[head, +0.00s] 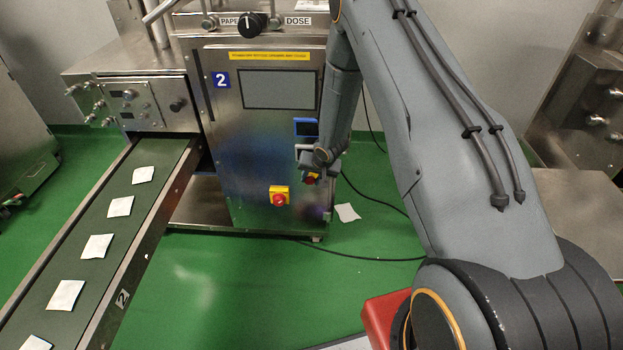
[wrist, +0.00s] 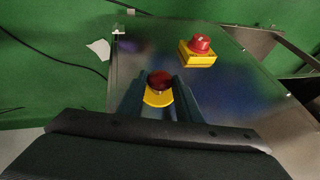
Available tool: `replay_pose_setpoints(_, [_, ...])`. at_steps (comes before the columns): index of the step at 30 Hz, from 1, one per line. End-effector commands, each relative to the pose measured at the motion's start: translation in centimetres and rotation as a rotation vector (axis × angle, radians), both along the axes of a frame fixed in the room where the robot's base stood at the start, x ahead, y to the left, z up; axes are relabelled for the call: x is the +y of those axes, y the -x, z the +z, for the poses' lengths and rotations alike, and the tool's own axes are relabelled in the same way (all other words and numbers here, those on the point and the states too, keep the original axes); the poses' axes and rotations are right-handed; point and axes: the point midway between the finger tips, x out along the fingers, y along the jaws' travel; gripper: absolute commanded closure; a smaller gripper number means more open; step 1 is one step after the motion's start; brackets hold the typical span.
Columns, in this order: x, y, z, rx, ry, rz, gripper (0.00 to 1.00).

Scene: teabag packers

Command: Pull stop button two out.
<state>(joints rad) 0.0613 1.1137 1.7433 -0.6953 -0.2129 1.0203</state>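The machine marked 2 (head: 221,79) carries a red stop button on a yellow box (head: 279,197), low on its steel front. In the wrist view this button (wrist: 200,45) stands clear of my fingers, up and to the right. A second red button with yellow under it (head: 311,179) shows at my gripper (head: 312,168), near the panel's right edge. In the wrist view this second red button (wrist: 160,82) lies between the two fingertips of my gripper (wrist: 160,84). I cannot tell whether the fingers touch it. No label on either button can be read.
A conveyor (head: 128,215) with several white teabags runs at the left. A dark cable (head: 375,258) and a white packet (head: 347,212) lie on the green floor right of the machine. A blue-framed device (head: 306,127) sits on the panel above my gripper.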

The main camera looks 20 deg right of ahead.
Motion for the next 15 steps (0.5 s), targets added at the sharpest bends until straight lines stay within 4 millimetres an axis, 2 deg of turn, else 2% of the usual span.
replay_pose_setpoints(1, [0.01, 0.0, 0.01, 0.0, 0.0, 0.0, 0.83])
replay_pose_setpoints(4, [0.01, 0.0, 0.01, 0.0, 0.0, 0.0, 1.0])
replay_pose_setpoints(15, [0.6, 0.07, -0.01, 0.002, 0.001, 0.003, 1.0])
